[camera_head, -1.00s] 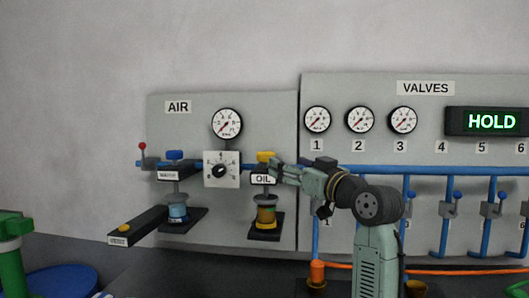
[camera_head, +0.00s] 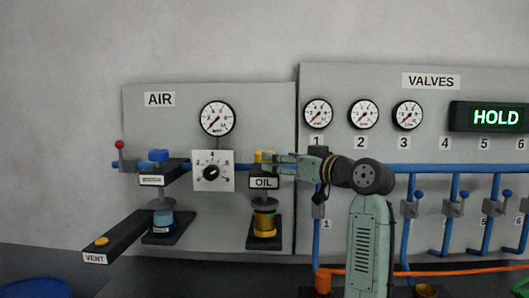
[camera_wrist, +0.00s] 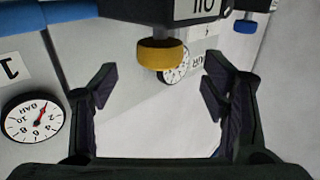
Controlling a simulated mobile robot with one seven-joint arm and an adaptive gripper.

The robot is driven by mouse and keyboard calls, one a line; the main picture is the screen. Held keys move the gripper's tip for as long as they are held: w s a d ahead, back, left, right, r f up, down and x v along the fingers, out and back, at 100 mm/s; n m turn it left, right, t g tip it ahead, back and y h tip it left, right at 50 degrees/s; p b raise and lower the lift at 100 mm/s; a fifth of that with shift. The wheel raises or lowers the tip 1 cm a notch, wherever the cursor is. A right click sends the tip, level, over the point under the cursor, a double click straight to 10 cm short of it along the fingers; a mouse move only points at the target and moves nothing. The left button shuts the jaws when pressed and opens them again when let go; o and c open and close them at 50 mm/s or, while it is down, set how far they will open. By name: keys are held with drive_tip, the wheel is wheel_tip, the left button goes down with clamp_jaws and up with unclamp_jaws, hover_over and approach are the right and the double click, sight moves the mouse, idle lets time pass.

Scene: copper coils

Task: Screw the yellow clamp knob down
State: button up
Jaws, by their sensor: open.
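The yellow clamp knob (camera_head: 264,156) sits on top of the clamp labelled OIL (camera_head: 264,183) on the AIR panel. A dark cup with a yellow-orange band (camera_head: 264,224) stands below that clamp. My gripper (camera_head: 277,160) is at the knob's right side, about level with it, and partly overlaps it in the head view. In the wrist view, which looks upside down, the yellow knob (camera_wrist: 161,55) lies ahead between my two open fingers (camera_wrist: 159,76). Gaps show on both sides of it, and I see no contact.
A selector dial (camera_head: 211,171) and a gauge (camera_head: 218,118) are left of the clamp. A blue-knobbed clamp (camera_head: 158,155), a red-tipped lever (camera_head: 120,145) and the VENT arm with its yellow button (camera_head: 101,241) are further left. Blue pipes (camera_head: 448,169) run on the right.

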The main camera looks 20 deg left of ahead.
sight(257, 154)
drive_tip(key=p+x, duration=0.2)
drive_tip(key=x, duration=0.4)
drive_tip(key=shift+w+a, duration=0.2)
drive_tip(key=shift+a, duration=0.15)
drive_tip(key=c, duration=1.2)
